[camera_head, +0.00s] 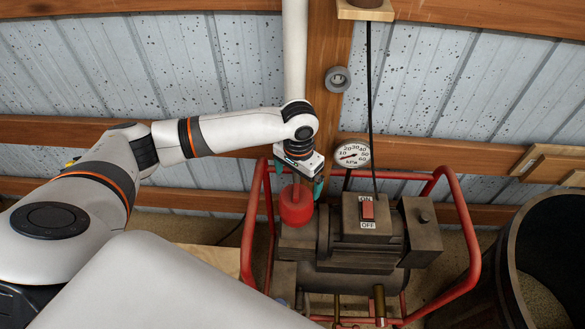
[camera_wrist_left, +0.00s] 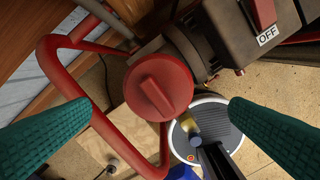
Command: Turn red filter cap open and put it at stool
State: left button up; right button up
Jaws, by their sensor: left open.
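The red filter cap (camera_head: 296,204) sits on the left end of the dark compressor (camera_head: 365,235). In the left wrist view the cap (camera_wrist_left: 158,87) is round with a raised bar grip across its top. My left gripper (camera_head: 298,182) is just above the cap, pointing down. In the wrist view its green fingers (camera_wrist_left: 160,138) are wide apart and empty, with the cap between and beyond them; I see no contact. A pale wooden surface (camera_head: 215,262) shows left of the compressor, partly hidden by my body; I cannot tell if it is the stool. My right gripper is not in view.
A red tube frame (camera_head: 467,225) surrounds the compressor, with one bar close to the gripper. A pressure gauge (camera_head: 352,154) and an ON/OFF switch (camera_head: 368,209) are close by. A black cable (camera_head: 370,100) hangs behind. A dark barrel (camera_head: 515,262) stands at right.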

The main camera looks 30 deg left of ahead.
aim_at(297, 190)
pick_arm(q)
notch_tip(297, 190, down, 4)
jog(key=shift+r, duration=0.15)
notch_tip(297, 190, down, 5)
jog(key=shift+a+f, duration=0.1)
jog(key=shift+f, duration=0.65)
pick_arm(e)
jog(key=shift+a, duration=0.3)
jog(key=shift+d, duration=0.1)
